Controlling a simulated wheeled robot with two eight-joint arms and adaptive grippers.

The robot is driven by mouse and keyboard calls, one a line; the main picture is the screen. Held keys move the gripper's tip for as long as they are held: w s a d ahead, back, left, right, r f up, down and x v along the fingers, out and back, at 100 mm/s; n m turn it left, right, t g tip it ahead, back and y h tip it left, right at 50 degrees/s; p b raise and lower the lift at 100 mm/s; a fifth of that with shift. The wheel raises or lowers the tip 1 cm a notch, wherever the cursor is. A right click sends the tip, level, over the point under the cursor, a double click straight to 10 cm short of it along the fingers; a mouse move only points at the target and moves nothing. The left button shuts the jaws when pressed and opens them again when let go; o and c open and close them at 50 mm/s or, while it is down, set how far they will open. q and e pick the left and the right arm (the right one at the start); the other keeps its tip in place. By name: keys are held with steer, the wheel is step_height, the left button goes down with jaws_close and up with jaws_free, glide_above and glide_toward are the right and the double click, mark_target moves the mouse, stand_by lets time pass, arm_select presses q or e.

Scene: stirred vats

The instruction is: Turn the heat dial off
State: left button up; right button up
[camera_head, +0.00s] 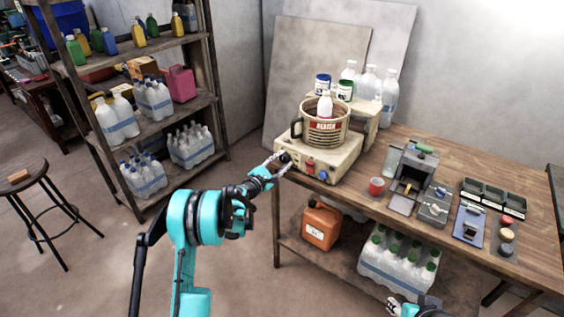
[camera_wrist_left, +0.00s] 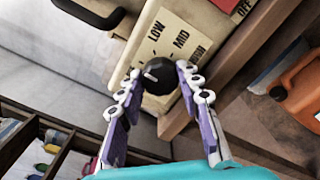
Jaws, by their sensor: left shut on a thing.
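The heat dial (camera_wrist_left: 158,77) is a dark round knob with a short white mark. It sits on a cream panel printed LOW and MID, with a third label partly hidden. I cannot tell which label the mark points to. The dial is on the left front of the stirrer base (camera_head: 334,158). My left gripper (camera_wrist_left: 157,78) is shut on the dial, one finger on each side; the left gripper (camera_head: 279,163) also shows in the head view. My right gripper (camera_head: 401,306) is cut off at the bottom edge, and its jaws are unclear.
A red switch (camera_head: 310,166) is right of the dial. A red cup (camera_head: 376,186) and bench tools stand to the right. An orange jug (camera_head: 321,224) is on the lower shelf.

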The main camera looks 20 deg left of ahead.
arm_select(q)
steer(key=shift+n, duration=0.3)
steer(key=o, duration=1.2)
steer(key=shift+c, duration=0.2)
steer(key=v, duration=1.2)
